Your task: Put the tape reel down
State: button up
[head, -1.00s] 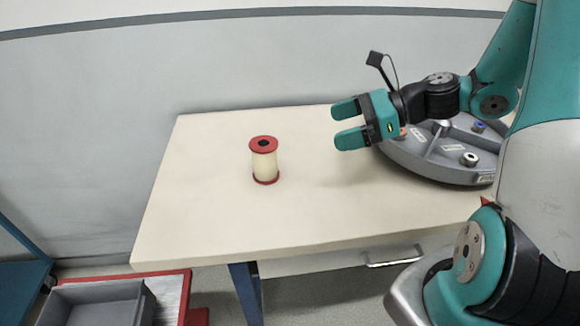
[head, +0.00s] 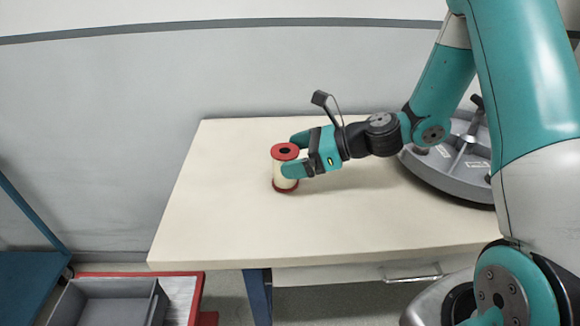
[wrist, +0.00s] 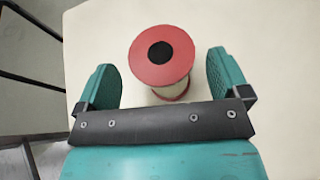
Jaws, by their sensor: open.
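The tape reel (head: 285,169) stands upright on the table, with red flanges, a dark centre hole and a cream body. In the wrist view the reel (wrist: 162,58) lies between and a little ahead of the two teal fingers. My gripper (head: 297,154) is open and comes at the reel from the right, with a finger on either side of it. The wrist view shows a gap between each finger of my gripper (wrist: 165,85) and the reel. The front finger hides part of the reel in the head view.
The pale table (head: 225,220) is clear to the left and in front of the reel. A grey round ring track (head: 440,170) lies at the right, partly behind my arm. A grey bin (head: 105,305) stands low at the bottom left.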

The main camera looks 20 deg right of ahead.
jog(key=shift+x, duration=1.05)
jog(key=shift+c, duration=0.2)
jog(key=c, duration=1.1)
jog(key=shift+r, duration=0.1)
